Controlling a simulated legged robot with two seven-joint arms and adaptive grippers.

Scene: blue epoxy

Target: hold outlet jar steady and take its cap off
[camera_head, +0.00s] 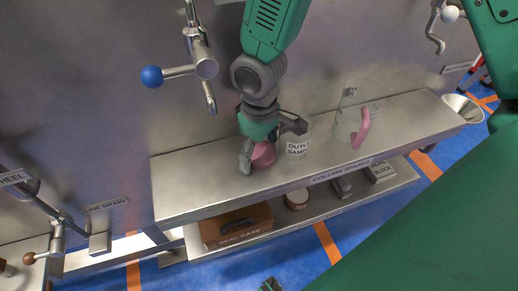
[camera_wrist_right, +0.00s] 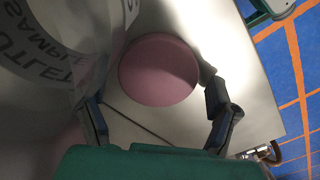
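The outlet jar (camera_head: 298,146) is clear with an "OUTLET SAMPLE" label and stands upright on the steel shelf. No cap shows on its top in the head view. In the right wrist view the jar (camera_wrist_right: 45,60) is large at the left, its label upside down. A round pink cap (camera_head: 264,155) is just left of the jar; it shows as a full disc in the wrist view (camera_wrist_right: 158,68). My right gripper (camera_head: 262,152) is pointed down over the cap, fingers apart on either side. A gap shows beside the left finger in the wrist view. My left gripper is not identifiable.
A clear jug with a pink handle (camera_head: 361,130) stands right of the jar. The upper shelf (camera_head: 195,185) is bare at its left end. Below are a brown seal case (camera_head: 236,226) and a round tin (camera_head: 297,199). A blue-knobbed valve handle (camera_head: 152,77) juts from the wall.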

